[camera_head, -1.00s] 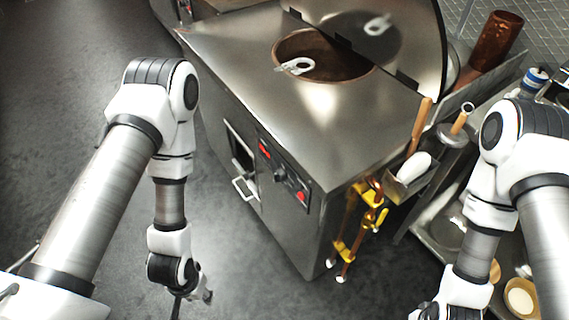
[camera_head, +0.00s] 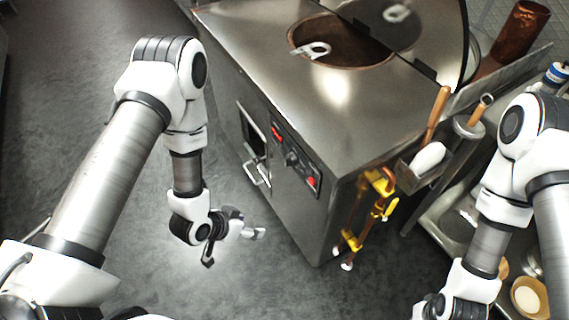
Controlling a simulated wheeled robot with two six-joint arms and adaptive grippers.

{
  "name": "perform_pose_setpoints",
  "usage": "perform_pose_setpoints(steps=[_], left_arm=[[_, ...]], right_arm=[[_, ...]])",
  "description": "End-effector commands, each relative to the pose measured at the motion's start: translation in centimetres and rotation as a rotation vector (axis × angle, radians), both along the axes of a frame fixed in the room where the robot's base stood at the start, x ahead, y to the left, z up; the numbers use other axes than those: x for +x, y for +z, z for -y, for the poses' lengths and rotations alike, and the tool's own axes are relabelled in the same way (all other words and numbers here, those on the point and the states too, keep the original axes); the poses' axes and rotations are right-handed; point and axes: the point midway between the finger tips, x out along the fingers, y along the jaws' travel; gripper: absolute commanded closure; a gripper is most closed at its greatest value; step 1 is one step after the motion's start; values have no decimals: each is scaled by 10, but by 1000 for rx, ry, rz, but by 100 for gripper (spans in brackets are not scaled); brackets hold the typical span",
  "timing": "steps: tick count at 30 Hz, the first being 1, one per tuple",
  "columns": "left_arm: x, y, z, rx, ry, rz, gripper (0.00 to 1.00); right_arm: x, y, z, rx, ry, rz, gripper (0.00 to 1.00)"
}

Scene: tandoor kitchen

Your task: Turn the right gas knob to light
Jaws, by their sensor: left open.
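The steel tandoor (camera_head: 290,90) has a dark control panel (camera_head: 300,167) on its front, with a red display (camera_head: 277,133), a dark round knob (camera_head: 291,158) and a red button (camera_head: 312,181). The panel is too small to make out a second knob clearly. Yellow gas fittings (camera_head: 380,182) hang on the tandoor's right side. My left gripper (camera_head: 234,247) is open and empty, below and left of the panel, apart from the tandoor. My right gripper (camera_head: 431,307) is at the bottom edge, mostly cut off, so its jaws cannot be judged.
A door handle (camera_head: 257,176) sticks out of the tandoor's front, left of the panel. A raised lid (camera_head: 425,35) stands behind the opening. A holder (camera_head: 422,168) with wooden-handled tools juts out at the right. The floor (camera_head: 65,130) at the left is clear.

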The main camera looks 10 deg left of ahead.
Motion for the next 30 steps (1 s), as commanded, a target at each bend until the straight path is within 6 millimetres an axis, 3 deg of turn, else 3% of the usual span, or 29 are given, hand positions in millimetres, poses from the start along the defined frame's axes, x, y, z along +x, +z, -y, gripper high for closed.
perform_pose_setpoints(steps=[1, 3, 6, 9, 13, 16, 20, 30], left_arm=[[40, -15, 10, -66, -67, 153, 32], [89, -12, 23, -162, -176, 378, 32], [138, -4, 26, -268, -317, 662, 32], [167, -6, 14, -325, -427, 873, 32], [189, -24, -13, -311, -460, 984, 32], [192, -30, -22, -303, -438, 994, 32], [197, -27, -17, -302, -440, 994, 32], [235, -26, 30, -302, -440, 991, 32]], right_arm=[[0, -31, 0, 0, 0, -1, 100], [-1, -60, 0, 0, 0, -2, 100], [-1, -104, 0, 0, 0, -3, 100], [-1, -151, 0, 0, 0, -2, 100], [-1, -194, 0, 0, 0, -3, 100], [-1, -205, 0, 0, 0, -2, 100], [0, -201, 0, 0, 0, -1, 100], [0, -200, 0, 0, 0, -1, 100]])
